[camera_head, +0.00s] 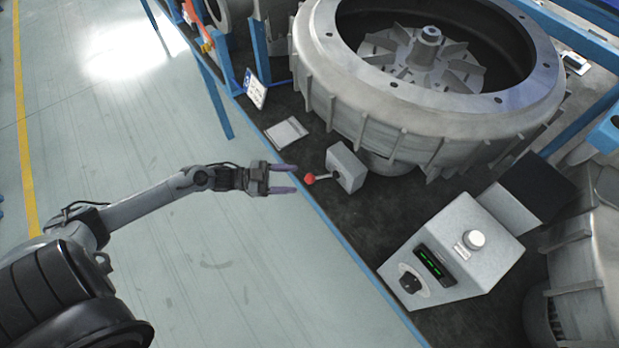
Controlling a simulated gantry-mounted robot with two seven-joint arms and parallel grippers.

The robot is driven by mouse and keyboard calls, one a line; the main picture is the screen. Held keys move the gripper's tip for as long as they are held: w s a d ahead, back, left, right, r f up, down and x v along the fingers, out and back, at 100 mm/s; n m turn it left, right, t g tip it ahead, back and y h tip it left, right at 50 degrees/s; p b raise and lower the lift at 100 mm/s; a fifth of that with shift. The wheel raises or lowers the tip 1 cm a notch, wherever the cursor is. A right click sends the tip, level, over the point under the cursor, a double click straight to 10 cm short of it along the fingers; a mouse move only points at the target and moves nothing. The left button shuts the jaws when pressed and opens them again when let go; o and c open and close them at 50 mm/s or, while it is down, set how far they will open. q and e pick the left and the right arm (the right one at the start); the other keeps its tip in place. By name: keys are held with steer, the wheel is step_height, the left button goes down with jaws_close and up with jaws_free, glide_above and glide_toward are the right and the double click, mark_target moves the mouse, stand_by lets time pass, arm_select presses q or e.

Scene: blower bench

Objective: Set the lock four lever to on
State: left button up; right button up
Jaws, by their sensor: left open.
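A small grey box (346,167) stands on the dark bench top. A short lever (325,177) with a red ball knob (309,179) sticks out from it to the left, towards the bench edge. I cannot read any lock number or on/off mark on it. My left gripper (294,179) is open, with its two purple fingertips just left of the red knob. The fingers point right at the knob, and nothing shows between them. I cannot tell whether a fingertip touches the knob. My right gripper is not in view.
A large round metal blower housing (428,125) stands behind the lever box. A grey control box (460,250) with a black dial and green display sits at the lower right. Open floor is left.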

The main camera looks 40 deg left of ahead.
mark_target(310, 179)
arm_select(q)
steer(key=x, duration=0.6)
steer(key=shift+w+d+b, duration=0.15)
steer(key=shift+b, duration=0.25)
jaws_close()
